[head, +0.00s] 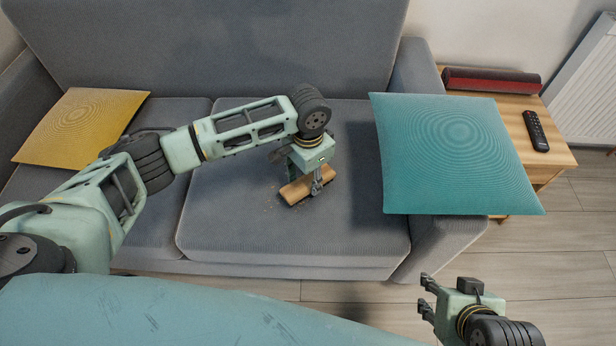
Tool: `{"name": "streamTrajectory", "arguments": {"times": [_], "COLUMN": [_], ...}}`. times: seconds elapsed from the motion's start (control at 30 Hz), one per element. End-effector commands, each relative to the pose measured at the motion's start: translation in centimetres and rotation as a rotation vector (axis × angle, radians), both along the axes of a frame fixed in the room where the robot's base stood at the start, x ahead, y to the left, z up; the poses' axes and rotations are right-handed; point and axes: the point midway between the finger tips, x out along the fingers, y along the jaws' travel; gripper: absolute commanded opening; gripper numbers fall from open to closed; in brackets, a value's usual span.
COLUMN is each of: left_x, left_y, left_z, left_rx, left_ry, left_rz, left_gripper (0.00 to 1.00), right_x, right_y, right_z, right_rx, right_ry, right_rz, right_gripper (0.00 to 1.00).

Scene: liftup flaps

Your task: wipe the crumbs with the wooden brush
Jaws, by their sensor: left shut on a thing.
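The wooden brush (296,193) is a light brown block low over the middle seat cushion of the grey sofa. My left gripper (306,182) comes down on it from above and is shut on it. I cannot tell whether the brush touches the cushion. Small crumbs (268,208) show faintly on the cushion to the left of the brush. Any crumbs under the brush are hidden. My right gripper (424,297) is at the lower right, above the floor in front of the sofa, with its fingers apart and nothing between them.
The grey sofa (230,230) has a yellow cushion (80,122) at the left and a teal cushion (455,150) over the right armrest. A wooden side table (550,158) holds a remote (536,130) and a dark red speaker-like box (490,80). The seat right of the brush is clear.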

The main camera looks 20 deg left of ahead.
Motion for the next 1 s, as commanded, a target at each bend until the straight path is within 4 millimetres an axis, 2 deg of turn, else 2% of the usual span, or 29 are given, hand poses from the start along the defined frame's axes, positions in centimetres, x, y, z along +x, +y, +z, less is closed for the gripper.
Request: {"name": "streamTrajectory", "arguments": {"times": [0.37, 1.0], "left_x": [0.0, 0.0], "left_y": [0.0, 0.0], "left_z": [0.0, -1.3], "left_rx": [0.0, -0.001], "left_ry": [0.0, -0.001], "left_rz": [0.0, 0.0], "left_gripper": [0.19, 0.19], "right_x": [0.0, 0.8], "right_y": [0.0, 0.1], "right_z": [0.0, 0.3], "right_rx": [0.0, 0.006], "right_ry": [0.0, -0.035], "right_rz": [0.0, 0.002], "right_gripper": [0.4, 0.4]}}
